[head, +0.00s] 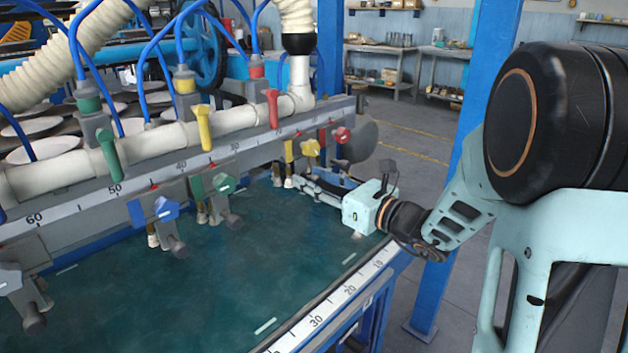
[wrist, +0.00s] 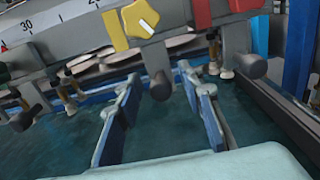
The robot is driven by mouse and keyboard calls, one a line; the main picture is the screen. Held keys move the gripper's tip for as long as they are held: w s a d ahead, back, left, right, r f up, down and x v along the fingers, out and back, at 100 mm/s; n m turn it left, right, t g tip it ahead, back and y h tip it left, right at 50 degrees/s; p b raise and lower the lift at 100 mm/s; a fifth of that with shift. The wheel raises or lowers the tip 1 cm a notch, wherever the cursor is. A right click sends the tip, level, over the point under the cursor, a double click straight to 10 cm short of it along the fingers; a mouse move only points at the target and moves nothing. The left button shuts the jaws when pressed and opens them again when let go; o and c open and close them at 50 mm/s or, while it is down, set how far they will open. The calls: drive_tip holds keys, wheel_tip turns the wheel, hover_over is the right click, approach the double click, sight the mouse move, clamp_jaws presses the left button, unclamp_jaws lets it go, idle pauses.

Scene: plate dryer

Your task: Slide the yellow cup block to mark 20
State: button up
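The yellow cup block hangs on the rail at the far right; its yellow star knob (head: 310,147) shows in the head view. In the wrist view its yellow plate (wrist: 113,31) and knob (wrist: 140,19) are at the top centre, right of the rail's 30 mark. A dark round handle (wrist: 160,86) hangs below the knob. My gripper (head: 299,183) is below the block in the head view. In the wrist view my gripper (wrist: 158,74) has its fingers apart, with the handle appearing between the tips; contact cannot be seen. Mark 20 on the rail is not clearly readable.
A red block (head: 341,135) is close on the yellow block's right. A green block (head: 219,186) and a blue block (head: 162,210) hang farther left on the rail (head: 100,202). The green table surface (head: 190,300) is clear below; a ruled front edge (head: 330,306) bounds it.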

clamp_jaws()
idle(0.3)
drive_tip(key=shift+s+a, duration=0.3)
drive_tip(key=shift+a, duration=0.05)
drive_tip(key=s+a, duration=0.3)
drive_tip(key=shift+d, duration=0.1)
unclamp_jaws()
